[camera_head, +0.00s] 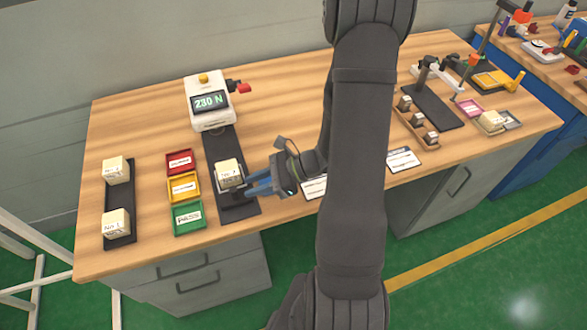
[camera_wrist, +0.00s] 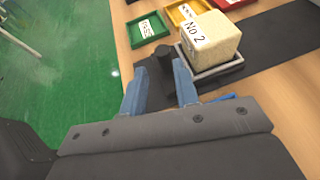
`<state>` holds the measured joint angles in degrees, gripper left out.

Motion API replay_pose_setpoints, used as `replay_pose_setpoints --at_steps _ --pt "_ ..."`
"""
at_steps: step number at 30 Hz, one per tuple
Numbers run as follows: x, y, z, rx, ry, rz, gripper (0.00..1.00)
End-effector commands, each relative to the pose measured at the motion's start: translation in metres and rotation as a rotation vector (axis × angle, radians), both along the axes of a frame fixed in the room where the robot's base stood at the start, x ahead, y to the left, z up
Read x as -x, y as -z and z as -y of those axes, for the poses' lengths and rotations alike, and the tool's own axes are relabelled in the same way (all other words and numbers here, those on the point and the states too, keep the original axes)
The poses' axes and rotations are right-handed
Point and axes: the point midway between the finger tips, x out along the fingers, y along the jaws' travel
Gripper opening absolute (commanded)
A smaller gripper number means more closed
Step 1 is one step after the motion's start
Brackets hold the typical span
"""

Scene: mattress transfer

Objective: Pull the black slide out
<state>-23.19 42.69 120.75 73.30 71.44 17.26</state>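The black slide with a short upright handle (camera_wrist: 161,62) sits on the dark track in front of the force tester. A cream block marked No 2 (camera_wrist: 211,40) rests in the grey-rimmed tray (camera_wrist: 222,69) at the slide; the block also shows in the head view (camera_head: 228,172). My gripper (camera_head: 247,189) reaches in from the right at the near end of the track. In the wrist view its two blue fingers (camera_wrist: 158,72) stand apart, with the black handle between or just beyond their tips. I cannot tell whether either finger touches it.
The force tester (camera_head: 208,103) reads 230 N behind the track (camera_head: 219,145). Red (camera_head: 180,162), yellow (camera_head: 184,187) and green (camera_head: 188,218) trays lie left of it. A black strip (camera_head: 119,196) with two cream blocks is farther left. The table's front edge is close.

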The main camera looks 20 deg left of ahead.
Motion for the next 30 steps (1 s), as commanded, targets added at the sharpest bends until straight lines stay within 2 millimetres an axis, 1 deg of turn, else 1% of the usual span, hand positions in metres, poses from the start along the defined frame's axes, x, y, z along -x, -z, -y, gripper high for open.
replay_pose_setpoints --at_steps 1,9,15,21,30 --pt "-0.007 -0.004 0.007 -0.001 0.005 0.004 0.28" --pt "-0.032 -0.023 0.047 0.000 0.004 0.003 0.28" --pt "-0.048 -0.035 0.071 0.000 0.004 0.002 0.28" --pt "-0.056 -0.041 0.083 0.001 0.000 0.000 0.28" --pt "-0.057 -0.042 0.085 0.002 -0.001 -0.001 0.28"
